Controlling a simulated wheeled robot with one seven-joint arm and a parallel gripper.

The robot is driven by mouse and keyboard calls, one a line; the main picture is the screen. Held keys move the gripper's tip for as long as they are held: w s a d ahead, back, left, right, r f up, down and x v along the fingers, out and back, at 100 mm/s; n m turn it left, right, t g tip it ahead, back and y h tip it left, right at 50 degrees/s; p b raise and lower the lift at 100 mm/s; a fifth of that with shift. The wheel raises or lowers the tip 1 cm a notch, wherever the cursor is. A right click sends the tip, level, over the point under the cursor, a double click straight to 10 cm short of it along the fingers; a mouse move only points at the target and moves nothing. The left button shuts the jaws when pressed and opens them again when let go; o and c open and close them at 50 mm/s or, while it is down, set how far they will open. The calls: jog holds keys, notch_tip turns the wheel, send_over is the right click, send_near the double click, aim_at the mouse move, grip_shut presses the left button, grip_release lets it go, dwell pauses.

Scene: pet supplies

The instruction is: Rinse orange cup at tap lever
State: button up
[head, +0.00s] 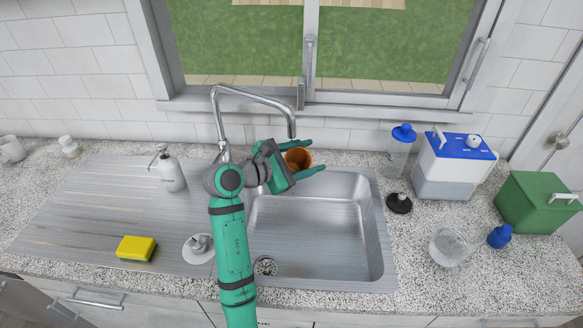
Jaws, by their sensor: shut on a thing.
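The orange cup (298,158) is held between the two fingers of my gripper (315,156), above the back part of the sink basin. My gripper is shut on the cup, with a finger on its far side and a finger on its near side. The cup's open mouth faces up and a little toward the camera. The metal tap (254,97) arches from the back left, and its spout end (291,132) is just above and behind the cup in the picture. I cannot make out a tap lever or any running water; my arm covers part of the tap's base.
The steel sink (330,225) is empty. A yellow sponge (137,249) and soap bottle (169,168) are on the drainboard at left. At right are a blue-lidded container (452,165), green box (538,203), glass bowl (449,246) and blue-topped clear bottle (398,158).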

jog(key=shift+a, duration=0.15)
jog(key=shift+s+a, duration=0.25)
jog(key=shift+a, duration=0.15)
jog(key=shift+s+d, duration=0.1)
jog(key=shift+d, duration=0.15)
jog(key=shift+w+d, duration=0.35)
jog(key=shift+s, duration=0.1)
jog(key=shift+s+d, duration=0.55)
jog(key=shift+s, duration=0.05)
jog(key=s+d, duration=0.3)
jog(key=s, duration=0.2)
jog(key=shift+s, duration=0.25)
